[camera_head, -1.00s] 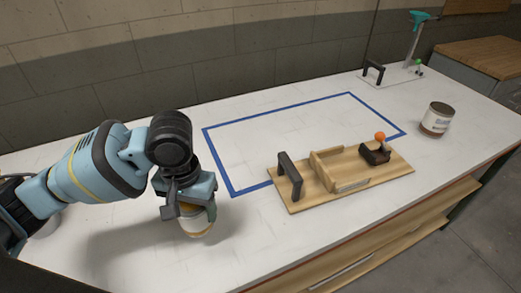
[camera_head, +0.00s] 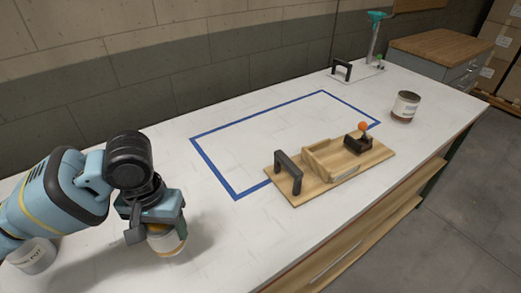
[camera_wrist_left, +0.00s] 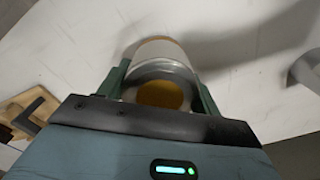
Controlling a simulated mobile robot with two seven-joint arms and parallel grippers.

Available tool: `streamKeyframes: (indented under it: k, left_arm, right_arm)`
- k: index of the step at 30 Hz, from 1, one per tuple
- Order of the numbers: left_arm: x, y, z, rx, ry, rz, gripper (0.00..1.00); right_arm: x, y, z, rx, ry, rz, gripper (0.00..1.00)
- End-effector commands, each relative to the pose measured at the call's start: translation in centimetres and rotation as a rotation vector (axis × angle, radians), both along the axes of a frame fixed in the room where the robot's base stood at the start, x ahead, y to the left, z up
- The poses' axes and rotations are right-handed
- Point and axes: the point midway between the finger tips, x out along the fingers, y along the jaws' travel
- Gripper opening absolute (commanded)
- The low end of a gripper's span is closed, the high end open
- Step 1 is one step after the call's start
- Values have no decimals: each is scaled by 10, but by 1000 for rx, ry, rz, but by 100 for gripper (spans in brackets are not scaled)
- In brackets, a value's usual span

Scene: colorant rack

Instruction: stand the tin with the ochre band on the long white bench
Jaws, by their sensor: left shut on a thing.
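The tin with the ochre band (camera_head: 166,243) is pale, with the band near its lower end. My left gripper (camera_head: 158,224) is shut on its upper part from above. The tin is roughly upright over the left part of the long white bench (camera_head: 245,235); I cannot tell whether its base touches the bench. In the left wrist view the tin (camera_wrist_left: 160,55) sits between both fingers (camera_wrist_left: 160,90), with an ochre-brown disc facing the camera. My right gripper is not in view.
A wooden fixture (camera_head: 335,165) with a black handle stands right of the tin. A blue taped outline (camera_head: 237,197) lies behind it. Another banded tin (camera_head: 405,107) stands at the far right. A white pot (camera_head: 33,256) is at lower left, partly behind my arm. Bare bench surrounds the held tin.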

Motion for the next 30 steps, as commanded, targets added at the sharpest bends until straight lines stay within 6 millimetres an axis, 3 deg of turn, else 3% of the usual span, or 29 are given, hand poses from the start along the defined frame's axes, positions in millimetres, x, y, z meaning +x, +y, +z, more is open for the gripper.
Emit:
streamKeyframes:
  k: [8, 30]
  left_arm:
    - [4, -16, -3, -8, 3, -311, 38]
    - [14, -79, -13, -23, -6, -1590, 38]
  right_arm:
    - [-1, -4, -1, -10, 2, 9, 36]
    - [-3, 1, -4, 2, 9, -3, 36]
